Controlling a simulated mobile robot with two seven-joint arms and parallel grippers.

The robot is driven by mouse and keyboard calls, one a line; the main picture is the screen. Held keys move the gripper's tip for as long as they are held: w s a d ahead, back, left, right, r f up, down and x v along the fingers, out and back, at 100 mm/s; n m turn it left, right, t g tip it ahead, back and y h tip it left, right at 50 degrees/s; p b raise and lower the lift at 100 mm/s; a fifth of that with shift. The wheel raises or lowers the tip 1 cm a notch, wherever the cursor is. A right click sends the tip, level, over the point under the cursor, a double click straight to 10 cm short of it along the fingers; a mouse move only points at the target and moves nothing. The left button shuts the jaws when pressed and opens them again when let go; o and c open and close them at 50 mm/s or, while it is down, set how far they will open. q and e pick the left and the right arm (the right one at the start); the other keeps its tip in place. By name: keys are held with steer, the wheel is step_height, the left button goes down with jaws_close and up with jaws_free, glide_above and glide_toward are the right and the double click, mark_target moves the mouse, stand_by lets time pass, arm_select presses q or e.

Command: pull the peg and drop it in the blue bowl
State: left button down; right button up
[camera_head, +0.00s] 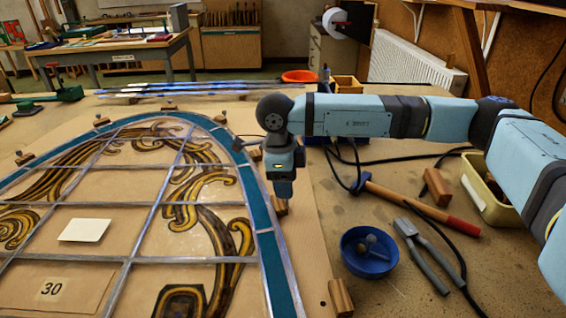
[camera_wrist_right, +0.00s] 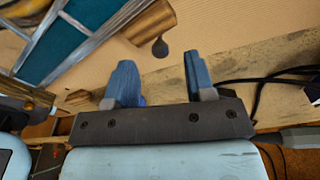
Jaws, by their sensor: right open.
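My right gripper (camera_head: 283,188) points down at the right edge of the leaded panel (camera_head: 262,215). A wooden block (camera_head: 280,207) shows just behind its tip. In the right wrist view my open fingers (camera_wrist_right: 160,78) are apart with nothing between them. A dark round-headed peg (camera_wrist_right: 160,48) at the end of a wooden block (camera_wrist_right: 147,22) lies just beyond the gap between the fingertips. The blue bowl (camera_head: 363,269) stands on the bench to the right of the gripper, with a few small round-headed pieces in it. My left gripper is not in view.
Other wooden blocks (camera_head: 341,297) with pegs stand around the panel. Right of the bowl lie pliers (camera_head: 425,255) and a red-handled hammer (camera_head: 425,207). A cream tray (camera_head: 490,205) stands at far right. Black cables cross the bench. A white card (camera_head: 84,230) lies on the panel.

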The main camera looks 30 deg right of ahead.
steer(key=shift+d+f, duration=0.15)
steer(key=shift+f, duration=1.25)
steer(key=shift+c, duration=0.2)
jaws_close()
steer(key=c, duration=0.6)
jaws_free()
jaws_close()
steer(key=shift+r, duration=0.15)
steer(key=shift+r+p, duration=0.3)
steer(key=shift+r, duration=0.35)
steer(key=shift+r+p, duration=0.4)
steer(key=shift+r, duration=0.45)
